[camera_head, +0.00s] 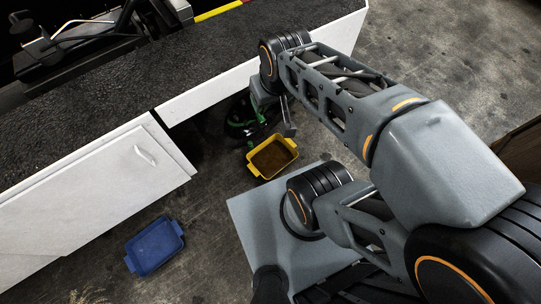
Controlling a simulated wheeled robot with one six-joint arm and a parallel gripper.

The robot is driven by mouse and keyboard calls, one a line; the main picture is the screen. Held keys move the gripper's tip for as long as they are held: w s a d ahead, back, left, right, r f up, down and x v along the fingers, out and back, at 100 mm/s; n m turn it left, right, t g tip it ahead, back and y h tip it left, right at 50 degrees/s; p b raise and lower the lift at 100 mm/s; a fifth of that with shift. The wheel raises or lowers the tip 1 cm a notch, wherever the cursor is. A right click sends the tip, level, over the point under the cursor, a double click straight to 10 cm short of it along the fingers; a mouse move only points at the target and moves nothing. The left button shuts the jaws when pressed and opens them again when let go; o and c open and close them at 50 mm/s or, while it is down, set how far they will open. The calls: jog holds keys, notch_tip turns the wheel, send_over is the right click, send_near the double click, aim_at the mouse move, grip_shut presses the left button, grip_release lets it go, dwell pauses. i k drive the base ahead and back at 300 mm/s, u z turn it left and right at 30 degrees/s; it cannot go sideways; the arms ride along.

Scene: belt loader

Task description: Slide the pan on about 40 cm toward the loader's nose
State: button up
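A yellow pan (271,156), an open tray with a dark brownish inside, sits on the concrete floor beside the white loader (95,190), below a gap in its side panels. A blue pan (154,246) lies on the floor at the lower left, apart from the loader. My gripper (287,130) points down at the yellow pan's upper right rim. Its fingers are small and partly overlapped here, so I cannot tell whether they touch or grip the rim. Which end of the loader is its nose is not clear.
A dark belt surface (120,100) tops the loader. A dark, green-marked object (242,121) lies in shadow just behind the yellow pan, under the loader. Bare floor (205,215) lies between the two pans. Dry grass (88,297) shows at the bottom left.

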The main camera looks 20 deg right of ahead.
aim_at(276, 153)
jog(key=u, duration=3.9)
jog(key=k, duration=1.7)
jog(key=z, duration=0.7)
